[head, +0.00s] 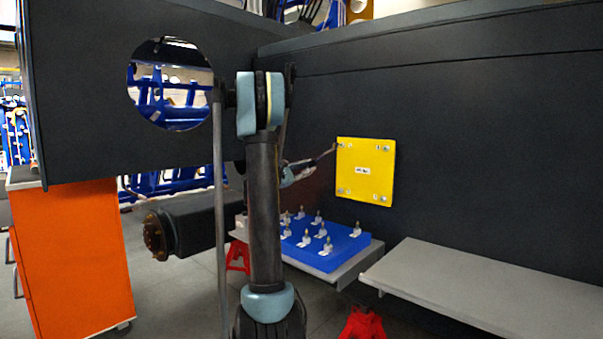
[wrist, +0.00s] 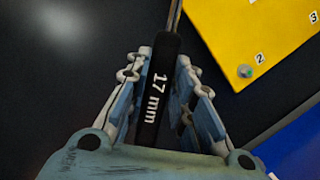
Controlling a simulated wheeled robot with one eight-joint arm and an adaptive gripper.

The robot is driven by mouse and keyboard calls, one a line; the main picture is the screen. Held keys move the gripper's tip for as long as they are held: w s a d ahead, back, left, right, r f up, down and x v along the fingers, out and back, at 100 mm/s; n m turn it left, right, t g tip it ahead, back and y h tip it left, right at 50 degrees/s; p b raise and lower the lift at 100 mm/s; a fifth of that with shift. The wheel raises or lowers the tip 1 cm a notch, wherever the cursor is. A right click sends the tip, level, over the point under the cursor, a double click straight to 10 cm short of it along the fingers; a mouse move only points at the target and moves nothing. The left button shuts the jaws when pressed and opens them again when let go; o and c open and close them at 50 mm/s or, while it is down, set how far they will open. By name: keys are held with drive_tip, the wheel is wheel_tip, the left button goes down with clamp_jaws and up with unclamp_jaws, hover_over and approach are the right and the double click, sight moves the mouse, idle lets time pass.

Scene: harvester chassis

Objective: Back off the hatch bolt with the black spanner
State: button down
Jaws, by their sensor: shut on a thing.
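My gripper (wrist: 160,68) is shut on the black spanner (wrist: 158,92), whose handle reads "17 mm". The handle lies lengthwise between the fingers, and its metal shank runs out of the top of the wrist view, so its head is hidden there. In the head view my gripper (head: 297,170) is left of the yellow hatch (head: 365,185). The spanner (head: 325,155) points up and right, its tip close to the hatch's upper-left bolt (head: 341,146); I cannot tell whether they touch. The wrist view shows the bolt marked 2 (wrist: 245,71).
A blue tray (head: 345,243) with several upright fittings stands on a grey shelf below the hatch. A bare grey bench (head: 480,285) is at right, an orange cabinet (head: 75,260) at left. The dark chassis wall (head: 480,150) surrounds the hatch. Red stands (head: 362,325) are on the floor.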

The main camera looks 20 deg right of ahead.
drive_tip(key=shift+w+d, duration=0.45)
drive_tip(key=shift+d, duration=0.35)
drive_tip(key=shift+a, duration=0.1)
drive_tip(key=shift+s+r, duration=0.1)
drive_tip(key=shift+s, duration=0.05)
drive_tip(key=shift+w+d, duration=0.2)
drive_tip(key=shift+d, duration=0.35)
drive_tip(key=shift+w+d, duration=0.2)
drive_tip(key=shift+d, duration=0.3)
idle(0.4)
idle(0.3)
drive_tip(key=shift+s+d+f+n+t, duration=0.15)
drive_tip(key=shift+s+d+f+n, duration=0.1)
drive_tip(key=shift+s+f+n, duration=0.35)
drive_tip(key=shift+s+d+f+n+t, duration=0.2)
drive_tip(key=shift+s+f+n, duration=0.2)
drive_tip(key=shift+n, duration=0.3)
drive_tip(key=shift+s+d+f+n+t, duration=0.3)
drive_tip(key=shift+s+f+n, duration=0.2)
drive_tip(key=shift+n, duration=0.2)
drive_tip(key=shift+s+d+f+n+t, duration=0.25)
drive_tip(key=shift+s+f+n, duration=0.1)
drive_tip(key=shift+s+n, duration=0.3)
